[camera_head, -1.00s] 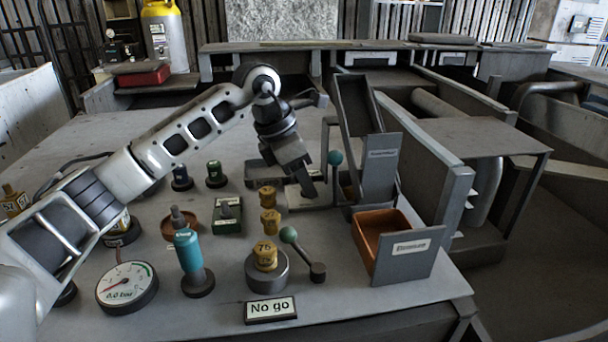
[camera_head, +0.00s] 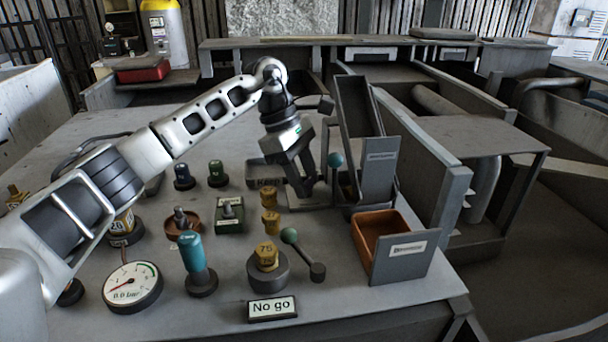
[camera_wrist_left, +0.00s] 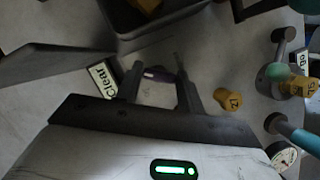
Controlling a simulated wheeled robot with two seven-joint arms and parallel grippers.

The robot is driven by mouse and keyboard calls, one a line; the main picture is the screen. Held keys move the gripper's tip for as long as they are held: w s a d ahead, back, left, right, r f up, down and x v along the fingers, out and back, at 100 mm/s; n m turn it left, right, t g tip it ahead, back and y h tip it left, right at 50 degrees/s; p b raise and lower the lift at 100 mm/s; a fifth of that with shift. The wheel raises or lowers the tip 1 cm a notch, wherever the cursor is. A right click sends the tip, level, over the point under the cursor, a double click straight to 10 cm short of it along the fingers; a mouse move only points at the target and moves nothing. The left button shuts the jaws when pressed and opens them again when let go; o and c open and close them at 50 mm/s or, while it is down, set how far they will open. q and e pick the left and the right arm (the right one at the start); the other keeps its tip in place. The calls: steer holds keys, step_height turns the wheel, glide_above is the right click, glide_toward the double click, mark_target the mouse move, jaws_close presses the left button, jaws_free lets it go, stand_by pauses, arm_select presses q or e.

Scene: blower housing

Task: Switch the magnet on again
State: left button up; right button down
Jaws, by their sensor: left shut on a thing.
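My left gripper (camera_head: 304,190) points down over a pale plate (camera_head: 322,203) behind the yellow weights. In the left wrist view its fingers (camera_wrist_left: 162,88) are closed on a small dark purple piece (camera_wrist_left: 157,74), mostly hidden in the head view. A lever with a green ball (camera_head: 289,235) stands beside a round grey base (camera_head: 267,274) carrying a yellow weight marked 75 (camera_head: 266,256). No label shows which part is the magnet. My right gripper is not in view.
An orange tray (camera_head: 366,240) and a tall grey chute (camera_head: 358,105) stand at the right. A teal cylinder (camera_head: 194,255), a gauge (camera_head: 131,287) and two yellow weights (camera_head: 270,222) stand nearby. A No go sign (camera_head: 271,308) lies in front; a Clear sign (camera_wrist_left: 104,80) shows in the wrist view.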

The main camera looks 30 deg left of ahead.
arm_select(q)
steer(key=shift+r, duration=0.1)
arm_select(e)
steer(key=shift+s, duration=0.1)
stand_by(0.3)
arm_select(q)
steer(key=o, duration=1)
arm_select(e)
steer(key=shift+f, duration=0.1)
arm_select(q)
steer(key=v, duration=1.6)
steer(key=shift+p, duration=0.3)
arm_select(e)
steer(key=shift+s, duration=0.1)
arm_select(q)
steer(key=shift+w, duration=0.1)
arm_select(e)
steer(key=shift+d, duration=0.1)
